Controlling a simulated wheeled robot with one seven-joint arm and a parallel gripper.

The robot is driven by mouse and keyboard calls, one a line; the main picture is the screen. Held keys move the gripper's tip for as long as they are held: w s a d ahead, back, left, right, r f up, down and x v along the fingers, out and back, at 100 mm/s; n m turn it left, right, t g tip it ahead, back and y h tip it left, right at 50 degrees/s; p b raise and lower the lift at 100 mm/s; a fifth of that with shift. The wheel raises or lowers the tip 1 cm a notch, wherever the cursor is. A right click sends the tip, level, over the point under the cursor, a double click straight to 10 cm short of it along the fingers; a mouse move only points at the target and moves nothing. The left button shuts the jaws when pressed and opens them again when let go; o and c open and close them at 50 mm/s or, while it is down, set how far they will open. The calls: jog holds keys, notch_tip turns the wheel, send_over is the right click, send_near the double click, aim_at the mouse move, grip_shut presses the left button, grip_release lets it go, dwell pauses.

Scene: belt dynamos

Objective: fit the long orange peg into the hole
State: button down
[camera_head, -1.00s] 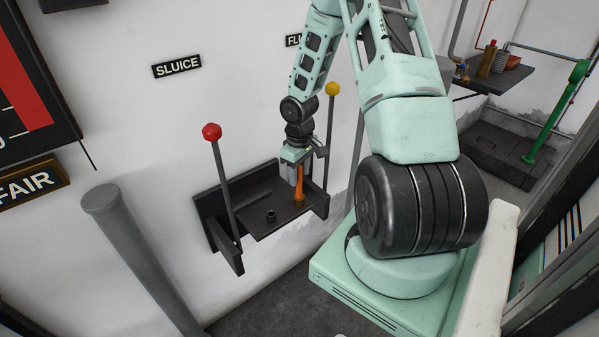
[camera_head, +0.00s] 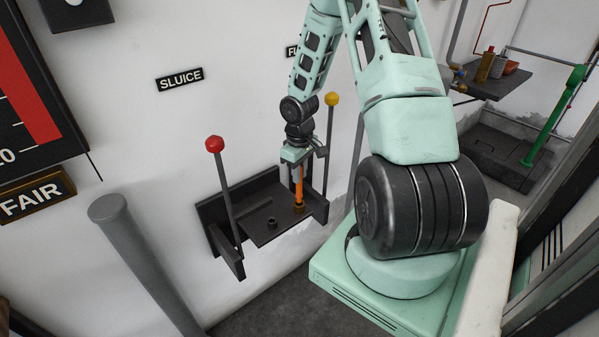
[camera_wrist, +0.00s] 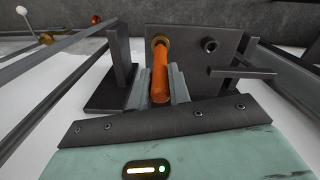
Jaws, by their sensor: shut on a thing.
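The collar hides the hole, and I cannot tell how deep the peg sits. In the head view my gripper (camera_head: 296,164) is above the collar, around the peg's upper part.
A dark socket (camera_head: 272,222) stands on the shelf (camera_head: 257,232) left of the collar. A red-knobbed lever (camera_head: 226,190) rises at the shelf's left, a yellow-knobbed lever (camera_head: 330,130) at its right. A grey post (camera_head: 140,255) stands at lower left.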

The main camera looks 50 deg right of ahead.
jog(key=shift+r+p, duration=0.55)
jog(key=shift+r, duration=0.25)
jog(key=w+a+r+p, duration=0.2)
jog(key=a+r+p, duration=0.1)
jog(key=a, duration=0.7)
jog(key=shift+w+r+p, duration=0.25)
jog(key=shift+r+p, duration=0.05)
jog(key=shift+r, duration=0.5)
jog(key=shift+a, duration=0.1)
jog(key=shift+f+b, duration=2.15)
jog(key=shift+f, duration=0.8)
jog(key=shift+f+b, duration=0.95)
jog(key=shift+f, duration=0.75)
jog(key=c, duration=1.2)
grip_release()
jog(key=shift+c, duration=0.2)
